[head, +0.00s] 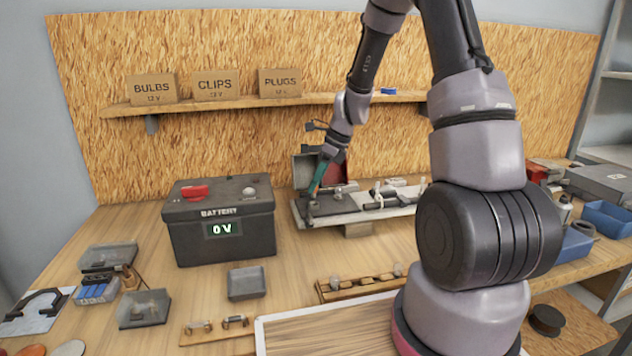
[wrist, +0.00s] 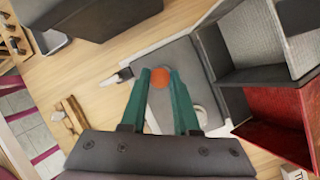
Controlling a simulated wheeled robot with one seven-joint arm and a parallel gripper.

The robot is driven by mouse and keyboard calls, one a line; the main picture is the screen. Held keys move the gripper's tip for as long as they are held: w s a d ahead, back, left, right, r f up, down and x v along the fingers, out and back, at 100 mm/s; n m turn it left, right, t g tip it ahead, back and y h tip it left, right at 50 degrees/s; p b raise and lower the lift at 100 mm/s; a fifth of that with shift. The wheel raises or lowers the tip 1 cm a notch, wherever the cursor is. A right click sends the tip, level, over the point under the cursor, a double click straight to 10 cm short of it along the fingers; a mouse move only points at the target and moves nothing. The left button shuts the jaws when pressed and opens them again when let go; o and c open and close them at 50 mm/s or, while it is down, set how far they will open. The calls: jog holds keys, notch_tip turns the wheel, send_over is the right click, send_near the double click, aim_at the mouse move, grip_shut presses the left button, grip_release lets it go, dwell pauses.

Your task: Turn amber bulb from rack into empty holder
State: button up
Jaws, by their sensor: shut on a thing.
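My gripper (head: 313,192) is at the left end of the pale board (head: 345,211) on the bench. In the wrist view its teal fingers (wrist: 161,88) are shut on the amber bulb (wrist: 161,74), whose orange top shows between the fingertips. The bulb is over a grey plate (wrist: 172,60) beside an open housing. The fingers and bulb hide what is directly beneath, so I cannot tell whether the bulb touches a holder. The wooden rack (head: 340,293) with several small pieces stands nearer the front, partly hidden by my arm.
The housing's grey walls (wrist: 225,50) and red part (wrist: 275,125) stand close right of the fingers in the wrist view. A battery (head: 220,222) reading 0 V stands left of the board. A shelf (head: 240,103) with labelled boxes is behind.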

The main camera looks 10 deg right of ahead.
jog(key=shift+f, duration=0.15)
jog(key=shift+f, duration=0.4)
jog(key=shift+f, duration=0.1)
dwell(0.3)
jog(key=shift+f, duration=0.5)
jog(key=shift+f, duration=0.4)
dwell(0.5)
jog(key=shift+s+m+t, duration=0.15)
jog(key=shift+m+t, duration=0.35)
jog(key=shift+m, duration=1.2)
